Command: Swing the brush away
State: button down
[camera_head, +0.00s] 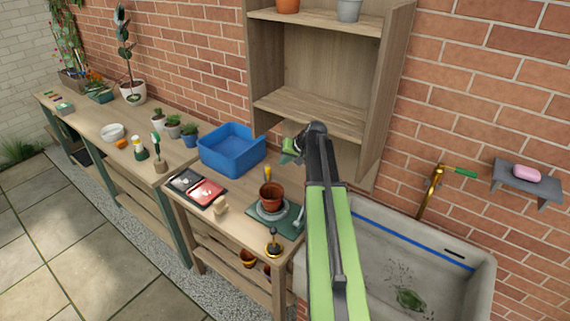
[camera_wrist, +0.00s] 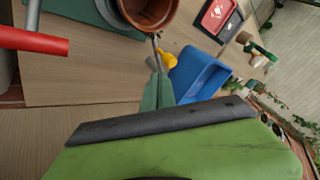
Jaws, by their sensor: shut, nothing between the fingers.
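My gripper (camera_head: 291,147) is shut and empty in the head view, above the potting table in front of the wooden shelf. Its closed grey-green fingers (camera_wrist: 158,92) point toward the terracotta pot in the wrist view. I cannot surely pick out the brush. A small yellow object (camera_head: 267,173) stands behind the pot, and a yellow piece (camera_wrist: 168,60) shows beside my fingertips in the wrist view. A red handle (camera_wrist: 35,41) reaches in from the left there. What these belong to is too small or cut off to tell.
The terracotta pot (camera_head: 271,195) stands on a grey round base on the green mat (camera_head: 291,227). A blue bin (camera_head: 232,148) is behind to the left. A red-and-black tray (camera_head: 206,191) lies left of the pot. The stone sink (camera_head: 450,262) is right, below a brass tap (camera_head: 431,192).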

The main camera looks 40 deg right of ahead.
jog(key=b+x, duration=0.4)
jog(key=x, duration=0.3)
jog(key=shift+b, duration=0.35)
jog(key=shift+w+f, duration=0.1)
